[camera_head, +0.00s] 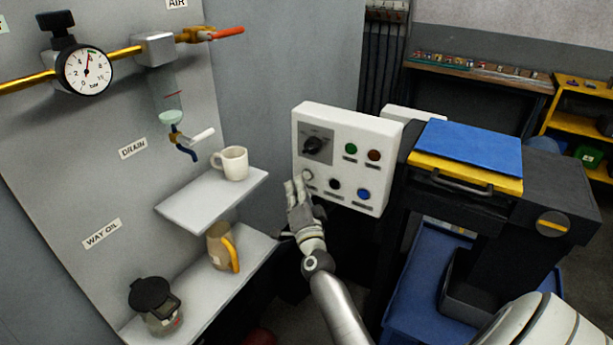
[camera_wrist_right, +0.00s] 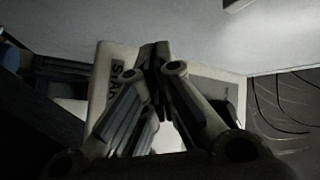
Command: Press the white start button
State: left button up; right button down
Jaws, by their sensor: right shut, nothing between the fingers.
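The white control panel (camera_head: 335,122) stands upright in the middle of the head view. The white start button (camera_head: 308,174) is at the lower left of its face, partly hidden by my fingers. My right gripper (camera_head: 297,184) is shut and empty, with its fingertips right at the button; I cannot tell whether they touch it. My left gripper is out of view.
Beside the start button are a black button (camera_head: 335,184) and a blue button (camera_head: 364,194). Above are a dark selector knob (camera_head: 313,145), a green button (camera_head: 351,148) and a red button (camera_head: 374,155). A shelf (camera_head: 190,207) with a mug (camera_head: 234,163) stands left.

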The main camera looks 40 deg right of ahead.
jog(key=shift+w+d, duration=0.1)
jog(key=shift+d, duration=0.05)
jog(key=shift+w+d, duration=0.1)
jog(key=shift+d, duration=0.15)
